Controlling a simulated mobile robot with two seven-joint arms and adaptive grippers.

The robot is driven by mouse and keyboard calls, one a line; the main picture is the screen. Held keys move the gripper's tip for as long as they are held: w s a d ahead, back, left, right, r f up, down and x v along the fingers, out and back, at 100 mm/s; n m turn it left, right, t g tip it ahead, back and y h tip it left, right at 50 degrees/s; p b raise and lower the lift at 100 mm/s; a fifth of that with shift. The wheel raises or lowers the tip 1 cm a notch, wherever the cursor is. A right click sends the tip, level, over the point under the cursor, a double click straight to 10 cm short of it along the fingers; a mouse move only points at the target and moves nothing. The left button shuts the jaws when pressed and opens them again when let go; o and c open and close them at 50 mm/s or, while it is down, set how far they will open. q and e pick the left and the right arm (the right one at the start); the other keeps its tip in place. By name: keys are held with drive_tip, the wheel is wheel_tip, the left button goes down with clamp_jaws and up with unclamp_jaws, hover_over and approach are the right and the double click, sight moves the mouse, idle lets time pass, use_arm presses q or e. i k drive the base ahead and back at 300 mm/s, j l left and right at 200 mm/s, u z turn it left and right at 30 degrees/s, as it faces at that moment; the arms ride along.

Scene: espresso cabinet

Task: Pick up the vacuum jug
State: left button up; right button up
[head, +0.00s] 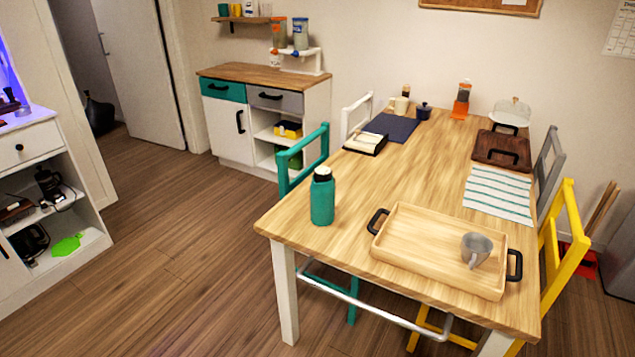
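Neither of my grippers shows in the head view.
A wooden tray (415,256) with black handles holds a grey mug (476,249). A teal chair (303,160) stands at the table's left side, a yellow chair (563,225) at its right. A striped cloth (499,194) lies behind the tray. Floor (175,260) left of the table is clear.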

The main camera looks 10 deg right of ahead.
sight(323, 194)
drive_tip(key=z, duration=0.95)
drive_tip(key=i+j+z, duration=0.15)
drive_tip(key=j+z, duration=0.3)
drive_tip(key=i+j+z, duration=0.1)
drive_tip(key=j+z, duration=0.35)
drive_tip(key=j, duration=0.15)
drive_tip(key=j+z, duration=0.45)
drive_tip(key=k+j+z, duration=0.1)
drive_tip(key=j+z, duration=0.35)
drive_tip(key=j, duration=0.2)
